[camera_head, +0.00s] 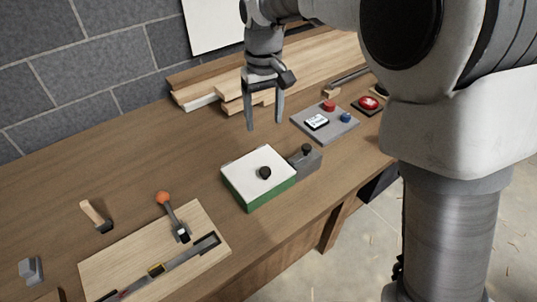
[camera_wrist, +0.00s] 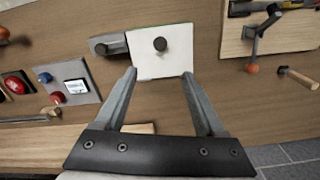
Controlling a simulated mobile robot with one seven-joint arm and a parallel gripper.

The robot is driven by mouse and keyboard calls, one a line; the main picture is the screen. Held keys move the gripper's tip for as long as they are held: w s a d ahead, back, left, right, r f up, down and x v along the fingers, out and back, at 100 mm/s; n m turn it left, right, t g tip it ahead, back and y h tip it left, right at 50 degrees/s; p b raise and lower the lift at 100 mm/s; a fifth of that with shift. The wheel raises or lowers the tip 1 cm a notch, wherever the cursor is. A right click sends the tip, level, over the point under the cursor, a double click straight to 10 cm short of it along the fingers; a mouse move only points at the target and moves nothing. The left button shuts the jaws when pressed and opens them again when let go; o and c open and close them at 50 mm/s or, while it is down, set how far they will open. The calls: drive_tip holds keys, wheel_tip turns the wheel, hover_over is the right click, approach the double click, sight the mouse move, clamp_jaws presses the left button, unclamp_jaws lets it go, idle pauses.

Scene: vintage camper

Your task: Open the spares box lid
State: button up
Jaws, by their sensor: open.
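The spares box (camera_head: 256,199) is a green box with a white lid (camera_head: 246,169) and a dark round knob (camera_head: 264,173) on top. It stands on the wooden bench with its lid shut. My gripper (camera_head: 265,128) is open and empty, above the bench behind the box in the head view. In the wrist view my gripper (camera_wrist: 159,72) has its fingers spread, with the white lid (camera_wrist: 160,64) between and beyond their tips. The knob (camera_wrist: 160,44) shows beyond the fingertips. Nothing touches the lid.
A grey block with a black knob (camera_head: 305,158) adjoins the box's right side. A grey panel with buttons (camera_head: 325,122) is farther right. A wooden board with a lever (camera_head: 155,255) lies front left, near a hammer (camera_head: 97,216). Planks (camera_head: 270,85) lie behind.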

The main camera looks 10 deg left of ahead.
sight(265, 170)
wheel_tip(265, 170, down, 17)
drive_tip(key=shift+r, duration=0.1)
idle(0.3)
clamp_jaws()
idle(0.3)
idle(1.1)
